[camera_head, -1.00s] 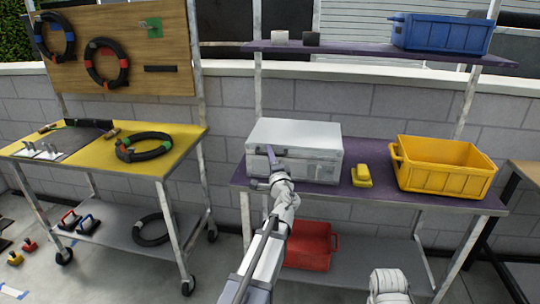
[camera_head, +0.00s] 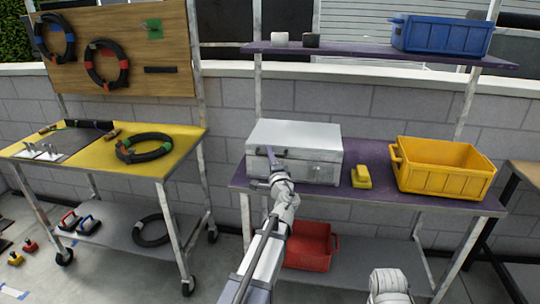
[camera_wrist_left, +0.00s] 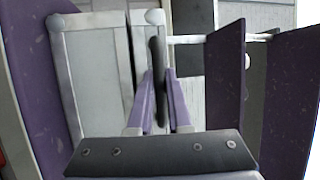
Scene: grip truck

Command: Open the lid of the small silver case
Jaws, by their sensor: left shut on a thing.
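The silver case (camera_head: 310,135) sits on the purple tabletop with its lid down. My left gripper (camera_head: 273,164) is at the left part of the case's front face. In the left wrist view the case (camera_wrist_left: 90,75) shows turned sideways. There the purple fingers of the left gripper (camera_wrist_left: 163,95) are closed around a dark, narrow handle (camera_wrist_left: 156,60) on the case front. Part of the handle is hidden between the fingers. My right gripper is out of view.
A yellow block (camera_head: 361,177) and a yellow crate (camera_head: 445,181) stand right of the case. A blue crate (camera_head: 441,37) is on the upper shelf (camera_head: 360,52). A red bin (camera_head: 311,247) is below. A yellow-topped cart (camera_head: 90,160) stands left, with a gap between.

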